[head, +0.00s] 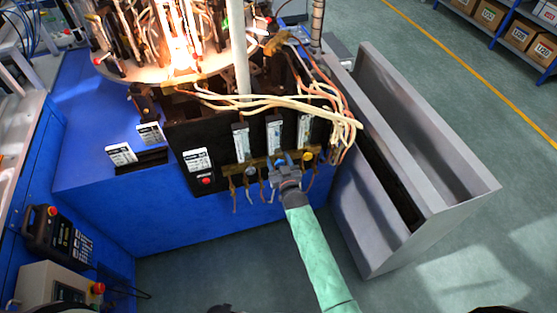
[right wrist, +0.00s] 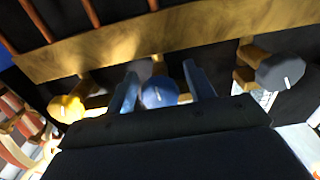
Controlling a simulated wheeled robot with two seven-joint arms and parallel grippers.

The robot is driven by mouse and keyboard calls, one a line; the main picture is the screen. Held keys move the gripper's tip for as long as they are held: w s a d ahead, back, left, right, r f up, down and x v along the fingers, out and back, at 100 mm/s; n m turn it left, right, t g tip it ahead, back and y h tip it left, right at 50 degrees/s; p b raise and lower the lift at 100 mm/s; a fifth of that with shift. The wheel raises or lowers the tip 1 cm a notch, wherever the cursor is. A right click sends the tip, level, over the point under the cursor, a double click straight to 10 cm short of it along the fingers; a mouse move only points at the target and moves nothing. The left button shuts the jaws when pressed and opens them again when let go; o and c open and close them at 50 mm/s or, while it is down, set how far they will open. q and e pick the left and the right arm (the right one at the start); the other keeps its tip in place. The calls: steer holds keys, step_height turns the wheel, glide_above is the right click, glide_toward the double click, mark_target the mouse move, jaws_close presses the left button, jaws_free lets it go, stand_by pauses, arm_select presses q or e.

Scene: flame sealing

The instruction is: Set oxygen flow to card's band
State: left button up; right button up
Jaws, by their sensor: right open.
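The black panel (head: 215,130) carries three upright flow tubes (head: 275,135) with knobs on a brass bar below. My right gripper (head: 285,168) is at the middle knob. In the right wrist view, its open fingers stand on either side of the blue knob (right wrist: 158,92), with gaps visible; I cannot tell whether either finger touches it. A yellow knob (right wrist: 66,108) and a grey knob (right wrist: 280,71) flank it. White cards stand at the panel's left (head: 197,160) and on the blue bench (head: 122,153); their print and the tube readings are too small to read. My left gripper is out of view.
Pale and orange hoses (head: 300,103) drape over the panel top. The glowing round machine (head: 180,65) stands behind it. A grey metal trough (head: 430,190) stands close on the right. A handheld controller (head: 62,237) is at lower left. The floor in front is clear.

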mark_target(280, 165)
steer(key=c, duration=0.9)
steer(key=shift+m, duration=0.4)
steer(key=shift+c, duration=0.2)
steer(key=shift+m, duration=0.3)
steer(key=o, duration=0.9)
steer(key=shift+o, duration=0.2)
steer(key=shift+s+d+f+b, duration=0.1)
steer(key=shift+s+f+b, duration=0.05)
steer(key=shift+s+b, duration=0.15)
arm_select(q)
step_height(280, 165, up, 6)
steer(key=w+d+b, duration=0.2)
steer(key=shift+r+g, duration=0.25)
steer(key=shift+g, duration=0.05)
arm_select(e)
steer(key=shift+v, duration=3.65)
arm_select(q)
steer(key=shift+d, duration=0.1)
